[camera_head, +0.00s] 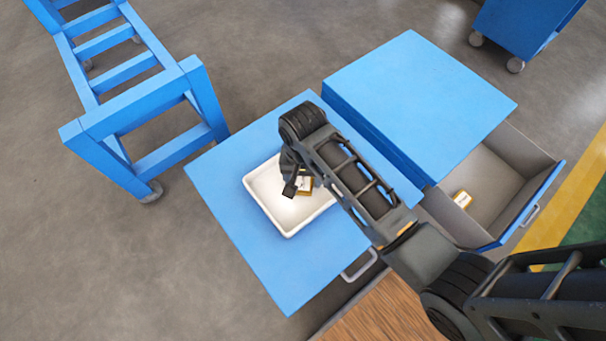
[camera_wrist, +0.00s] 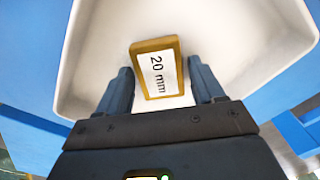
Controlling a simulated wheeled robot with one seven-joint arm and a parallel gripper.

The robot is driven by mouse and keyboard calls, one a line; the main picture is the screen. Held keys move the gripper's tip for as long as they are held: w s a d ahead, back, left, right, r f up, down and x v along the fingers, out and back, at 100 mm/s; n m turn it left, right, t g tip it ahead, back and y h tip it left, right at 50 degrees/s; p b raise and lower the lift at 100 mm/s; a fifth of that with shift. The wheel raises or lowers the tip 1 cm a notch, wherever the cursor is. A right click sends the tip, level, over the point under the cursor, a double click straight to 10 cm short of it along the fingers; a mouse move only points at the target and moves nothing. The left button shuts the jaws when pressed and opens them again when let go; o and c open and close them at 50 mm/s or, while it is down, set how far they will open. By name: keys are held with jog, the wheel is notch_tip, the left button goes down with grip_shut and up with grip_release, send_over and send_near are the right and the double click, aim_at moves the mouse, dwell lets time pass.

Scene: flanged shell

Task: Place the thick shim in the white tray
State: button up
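The white tray (camera_head: 283,229) sits on the blue top of the left cabinet, and its pale floor and rim fill much of the wrist view (camera_wrist: 85,50). A brass-coloured shim (camera_head: 305,187) with a white label is inside the tray. In the wrist view the shim (camera_wrist: 157,70) reads "20 mm". My gripper (camera_head: 291,188) is over the tray. In the wrist view its fingers (camera_wrist: 163,85) are apart on either side of the shim, with visible gaps, so it looks open. In the head view my arm hides part of the tray's right side.
An open drawer (camera_head: 510,160) at the right holds another small brass-coloured block with a white label (camera_head: 462,199). The taller blue cabinet top (camera_head: 420,95) beside the tray's cabinet is bare. A blue frame stand (camera_head: 140,110) stands at the left.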

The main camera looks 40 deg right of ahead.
jog(key=shift+o, duration=0.7)
notch_tip(320, 180, up, 12)
jog(key=shift+r+p, duration=0.2)
jog(key=shift+p, duration=0.15)
jog(key=shift+f, duration=0.1)
jog(key=n+t, duration=0.4)
jog(key=t, duration=0.3)
send_near(303, 180)
jog(key=s+a+r, duration=0.1)
jog(key=s+a, duration=0.3)
jog(key=s, duration=0.4)
jog(key=s+d+r+n+t, duration=0.1)
jog(key=s+r+t, duration=0.3)
jog(key=r, duration=0.6)
jog(key=s+d+r+n+t, duration=0.2)
jog(key=s+r+n+t, duration=0.2)
jog(key=s+r, duration=0.5)
jog(key=shift+s+d+r, duration=0.15)
jog(key=shift+s+r, duration=0.2)
jog(key=shift+r, duration=0.4)
